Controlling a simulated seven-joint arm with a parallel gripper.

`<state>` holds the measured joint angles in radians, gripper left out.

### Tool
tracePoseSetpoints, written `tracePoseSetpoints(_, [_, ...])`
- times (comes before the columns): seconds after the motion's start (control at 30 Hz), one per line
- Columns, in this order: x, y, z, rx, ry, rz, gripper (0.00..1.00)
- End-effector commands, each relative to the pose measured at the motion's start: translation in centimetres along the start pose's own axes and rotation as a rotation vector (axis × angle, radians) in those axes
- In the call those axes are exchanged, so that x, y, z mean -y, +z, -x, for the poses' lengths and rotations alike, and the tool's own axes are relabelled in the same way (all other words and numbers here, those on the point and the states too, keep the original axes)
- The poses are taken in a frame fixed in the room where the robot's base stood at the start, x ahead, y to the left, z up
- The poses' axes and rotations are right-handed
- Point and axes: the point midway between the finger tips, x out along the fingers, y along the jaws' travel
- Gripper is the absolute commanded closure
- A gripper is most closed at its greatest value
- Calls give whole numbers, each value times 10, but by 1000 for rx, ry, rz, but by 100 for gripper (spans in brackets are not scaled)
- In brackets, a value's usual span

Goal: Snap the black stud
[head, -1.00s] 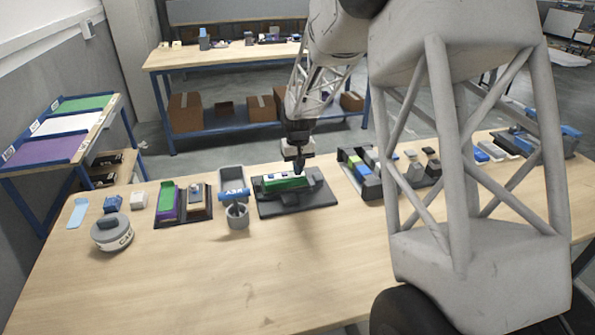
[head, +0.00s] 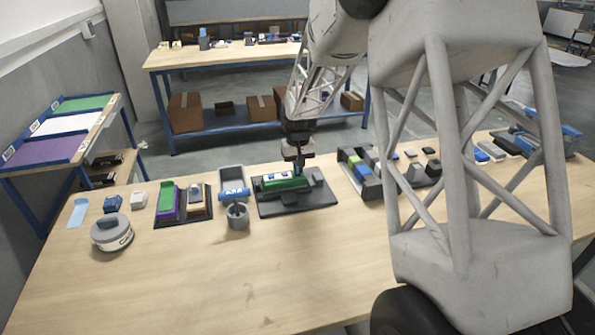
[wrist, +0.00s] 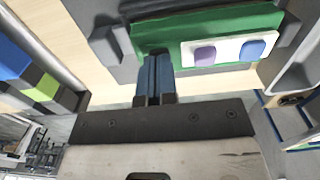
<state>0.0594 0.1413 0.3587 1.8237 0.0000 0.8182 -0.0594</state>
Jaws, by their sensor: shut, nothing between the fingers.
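The green board (head: 285,183) lies in a dark grey fixture (head: 300,203) on the table. In the wrist view the green board (wrist: 205,25) carries a white plate (wrist: 230,47) with a purple stud (wrist: 204,56) and a blue stud (wrist: 252,49). My gripper (head: 298,172) is at the right part of the board. In the wrist view its blue fingers (wrist: 155,62) are shut together, with nothing between them, at the board's near edge beside the white plate. I cannot make out a black stud; the fingers may hide it.
Left of the fixture stand a grey holder with a blue roller (head: 235,193), a tray with green and purple blocks (head: 167,200) and a round grey device (head: 111,232). Right of it is a tray of several blocks (head: 366,180). The front table is clear.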

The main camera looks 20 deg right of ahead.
Motion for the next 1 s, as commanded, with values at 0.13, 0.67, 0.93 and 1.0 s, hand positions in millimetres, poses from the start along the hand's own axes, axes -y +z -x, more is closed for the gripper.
tracePoseSetpoints(0.13, [0, 0, 7, -1, 0, 0, 100])
tracePoseSetpoints(0.67, [0, 0, 40, -2, 0, 0, 100])
tracePoseSetpoints(0.93, [0, 0, 57, -2, 0, 0, 100])
tracePoseSetpoints(1.0, [0, 0, 62, -2, 0, 0, 100])
